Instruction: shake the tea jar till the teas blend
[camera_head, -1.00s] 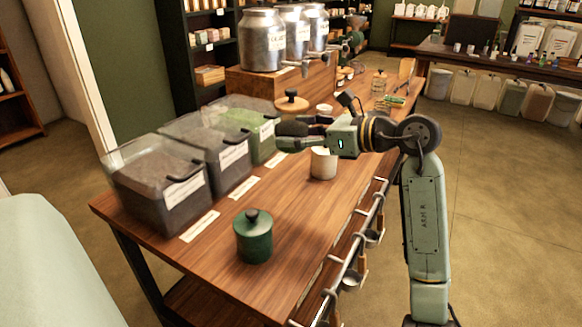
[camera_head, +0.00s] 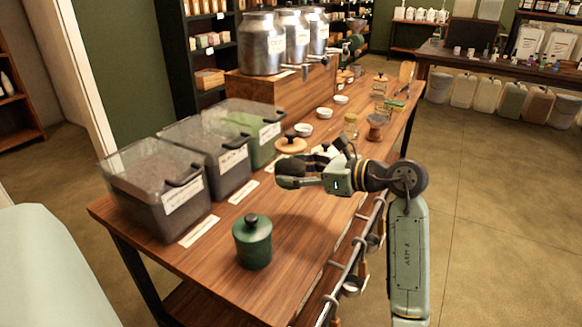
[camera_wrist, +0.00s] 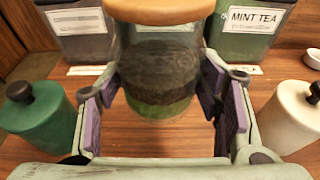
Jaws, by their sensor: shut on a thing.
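A clear glass tea jar with a round wooden lid (camera_head: 291,146) is held upright by my gripper (camera_head: 290,180), above the wooden table. In the wrist view the jar (camera_wrist: 158,80) sits between the two purple-padded fingers of my gripper (camera_wrist: 158,92), which are shut on it. Dark tea fills most of the visible jar, with a green layer at the bottom; the two look separate. In the head view my gripper hides much of the jar.
A green canister (camera_head: 252,242) stands near the front of the table (camera_head: 225,280). A white canister (camera_wrist: 291,115) stands at right in the wrist view, mostly hidden in the head view. Tea bins (camera_head: 155,190) line the left; metal urns (camera_head: 262,42) stand behind. Small bowls (camera_head: 304,129) lie beyond.

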